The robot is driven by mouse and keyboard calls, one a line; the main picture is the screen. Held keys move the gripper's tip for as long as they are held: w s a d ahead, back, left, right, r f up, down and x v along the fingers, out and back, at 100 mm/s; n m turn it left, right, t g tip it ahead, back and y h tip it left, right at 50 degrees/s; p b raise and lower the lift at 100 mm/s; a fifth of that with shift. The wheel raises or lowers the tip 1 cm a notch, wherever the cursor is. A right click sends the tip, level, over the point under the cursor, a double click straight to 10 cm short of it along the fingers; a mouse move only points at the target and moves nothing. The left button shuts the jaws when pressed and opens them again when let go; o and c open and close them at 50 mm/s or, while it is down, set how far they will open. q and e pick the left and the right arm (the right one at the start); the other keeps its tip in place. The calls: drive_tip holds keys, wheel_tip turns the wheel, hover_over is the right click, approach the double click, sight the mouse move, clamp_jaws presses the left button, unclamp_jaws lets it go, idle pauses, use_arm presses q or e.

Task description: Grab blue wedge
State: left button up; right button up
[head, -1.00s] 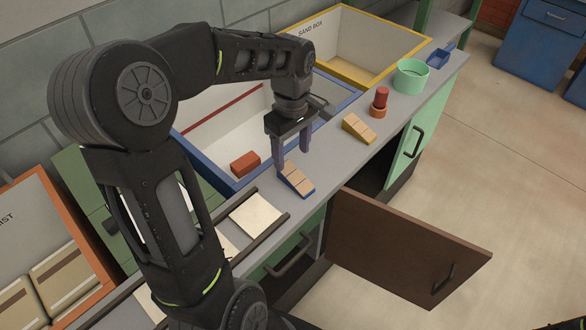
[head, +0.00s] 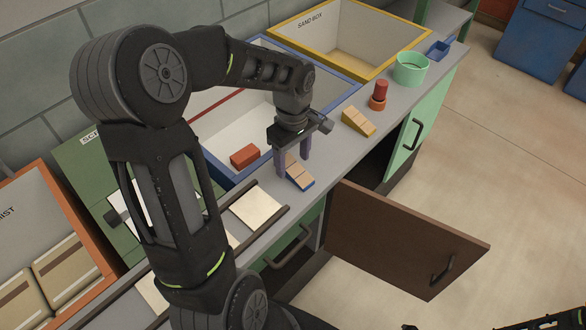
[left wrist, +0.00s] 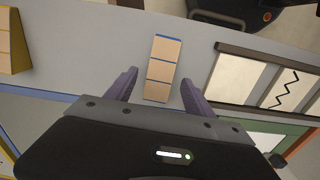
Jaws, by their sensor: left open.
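The blue wedge (head: 300,177) lies on the grey counter, with tan segmented blocks on its sloped top and blue showing along its edge. In the left wrist view the wedge (left wrist: 163,69) sits between the two fingers, with a gap on each side. My left gripper (head: 293,174) is open above the counter, its purple fingers pointing down around the wedge. In the left wrist view the gripper (left wrist: 157,88) is open and empty. The head view does not show clearly how high the fingertips are. My right gripper is not clearly in view.
The blue-rimmed bin (head: 222,140) with a red brick (head: 244,156) lies behind. White cards (head: 258,207) lie left. A brown cabinet door (head: 400,240) hangs open in front.

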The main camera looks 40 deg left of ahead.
sight(295, 171)
use_arm(q)
wheel_tip(295, 171, down, 3)
drive_tip(key=shift+r, duration=0.15)
drive_tip(key=shift+c, duration=0.2)
idle(0.3)
clamp_jaws()
idle(0.5)
